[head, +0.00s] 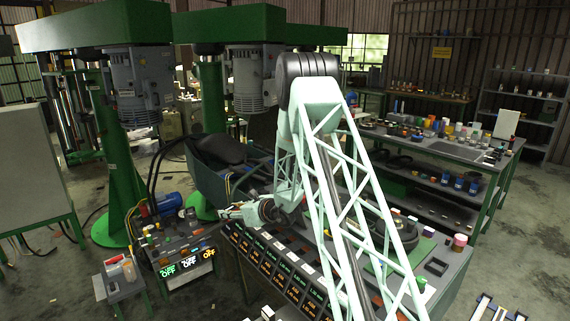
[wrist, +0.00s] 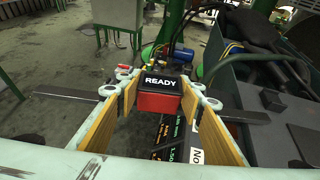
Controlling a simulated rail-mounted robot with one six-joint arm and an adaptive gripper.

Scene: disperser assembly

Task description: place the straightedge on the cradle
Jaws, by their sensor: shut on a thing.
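In the wrist view, my gripper (wrist: 157,90) has its fingers on both sides of a red block (wrist: 155,103) with a black top reading READY. The fingers, with wood-coloured inner faces, are shut on this block. A dark flat bar (wrist: 45,117) sticks out beyond the left finger, and a similar bar (wrist: 245,117) beyond the right one. They look like the two ends of the straightedge, with the block at its middle. In the head view, my gripper (head: 232,212) is above the bench's left end; the held part is too small to make out. I cannot pick out the cradle for certain.
A bench (head: 290,275) with rows of lit labels lies below my arm. Left of it stands a box (head: 185,262) with several OFF displays, and a small stand (head: 118,282). Green disperser columns (head: 112,175) rise behind. A blue motor (head: 168,203) and cables are close by.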

